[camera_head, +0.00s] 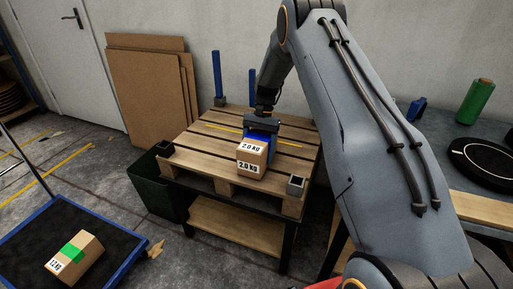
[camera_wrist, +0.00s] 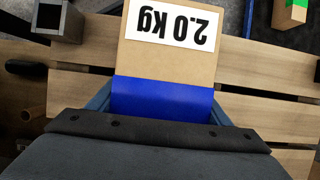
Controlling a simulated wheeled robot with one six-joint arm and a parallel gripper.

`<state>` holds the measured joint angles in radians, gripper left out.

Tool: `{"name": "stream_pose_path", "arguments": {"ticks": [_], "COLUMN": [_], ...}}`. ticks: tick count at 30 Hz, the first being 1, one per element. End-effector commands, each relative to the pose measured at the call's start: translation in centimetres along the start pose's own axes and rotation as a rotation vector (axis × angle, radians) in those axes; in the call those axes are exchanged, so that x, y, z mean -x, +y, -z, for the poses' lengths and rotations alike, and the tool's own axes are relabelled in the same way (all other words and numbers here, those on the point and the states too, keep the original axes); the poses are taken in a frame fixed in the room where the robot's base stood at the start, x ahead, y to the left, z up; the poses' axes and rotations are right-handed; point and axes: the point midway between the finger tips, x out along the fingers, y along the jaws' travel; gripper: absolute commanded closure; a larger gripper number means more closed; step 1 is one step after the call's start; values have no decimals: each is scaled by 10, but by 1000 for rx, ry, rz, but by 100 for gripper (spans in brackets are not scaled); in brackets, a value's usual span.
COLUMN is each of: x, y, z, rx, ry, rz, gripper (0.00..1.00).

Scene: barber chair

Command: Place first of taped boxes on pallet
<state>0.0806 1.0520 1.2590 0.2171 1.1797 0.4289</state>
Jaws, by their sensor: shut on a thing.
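A cardboard box with blue tape and a "2.0 kg" label (camera_head: 251,160) is at the front middle of the wooden pallet (camera_head: 196,153). My gripper (camera_head: 262,130) is shut on this box from behind and above. In the wrist view the blue-taped box (camera_wrist: 168,65) sits between the blue fingers, label upside down. Whether its underside touches the slats is hidden. A second box with green tape and a "1.2 kg" label (camera_head: 75,258) lies on the black platform with a blue rim (camera_head: 118,258) at lower left.
The pallet rests on a table with a lower shelf (camera_head: 235,232). Blue posts (camera_head: 217,74) stand at its back. A dark green bin (camera_head: 150,186) is at its left. A green roll (camera_head: 476,101) and a round black disc (camera_head: 482,157) are on the right bench. Slats beside the box are bare.

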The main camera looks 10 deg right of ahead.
Motion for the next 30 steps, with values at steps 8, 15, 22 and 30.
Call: {"name": "stream_pose_path", "arguments": {"ticks": [8, 15, 22, 30], "x": [3, -2, -3, 13], "y": [-1, 0, 0, -1], "z": [1, 1, 1, 1], "rx": [1, 0, 0, 0], "ry": [4, 1, 1, 3], "rz": [3, 1, 0, 2], "gripper": [91, 13, 9, 9]}}
